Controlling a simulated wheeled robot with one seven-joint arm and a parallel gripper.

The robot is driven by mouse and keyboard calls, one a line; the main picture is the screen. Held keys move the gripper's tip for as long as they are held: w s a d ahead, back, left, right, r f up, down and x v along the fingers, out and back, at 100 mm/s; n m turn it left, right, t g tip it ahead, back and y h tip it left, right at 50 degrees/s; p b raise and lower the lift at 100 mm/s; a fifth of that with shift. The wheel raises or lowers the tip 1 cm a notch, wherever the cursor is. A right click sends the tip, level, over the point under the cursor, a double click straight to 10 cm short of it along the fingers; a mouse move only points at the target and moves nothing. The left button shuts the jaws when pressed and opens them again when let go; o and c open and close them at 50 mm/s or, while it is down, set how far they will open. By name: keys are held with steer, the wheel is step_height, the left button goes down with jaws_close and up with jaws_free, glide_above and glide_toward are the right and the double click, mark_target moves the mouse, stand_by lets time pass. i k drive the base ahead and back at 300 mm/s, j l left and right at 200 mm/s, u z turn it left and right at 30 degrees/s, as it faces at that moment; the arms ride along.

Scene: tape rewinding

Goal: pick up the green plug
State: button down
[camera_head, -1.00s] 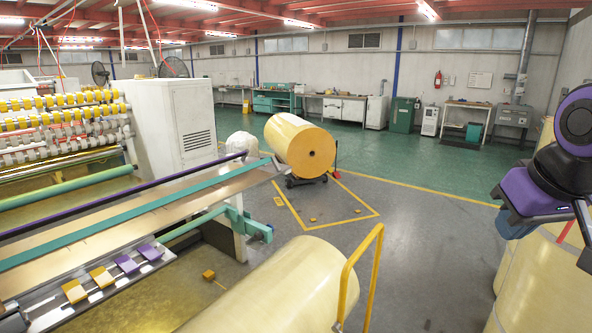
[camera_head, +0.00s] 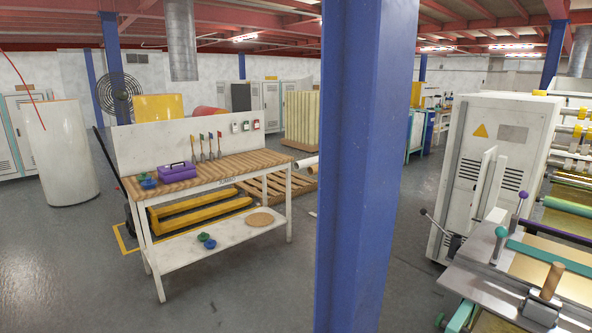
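A small green round piece (camera_head: 210,244), which looks like a plug, lies on the lower shelf of a workbench (camera_head: 262,224) at the left of the head view. A blue one (camera_head: 203,237) lies close beside it. Another green piece (camera_head: 148,184) and a blue piece sit on the wooden bench top, left of a purple toolbox (camera_head: 177,172). They are too small to make out their exact shape. My gripper is not in view.
A blue column (camera_head: 350,160) stands in front, right of the bench. A machine with a white cabinet (camera_head: 500,160) is at the right. A white roll (camera_head: 57,150) stands at the left. Grey floor in front of the bench is free. A pallet (camera_head: 275,187) lies behind the bench.

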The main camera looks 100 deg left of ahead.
mark_target(142, 179)
steer(key=u, duration=4.15)
steer(key=i+l+z, duration=0.15)
steer(key=i+z, duration=0.55)
steer(key=i+u, duration=0.2)
steer(key=i, duration=0.35)
steer(key=i+u, duration=0.25)
steer(key=i, duration=0.25)
steer(key=i+l+u, duration=0.2)
steer(key=i, duration=0.35)
steer(key=i+l+u, duration=0.25)
steer(key=i, duration=0.25)
steer(key=i+j+u, duration=0.15)
steer(key=i, duration=1.6)
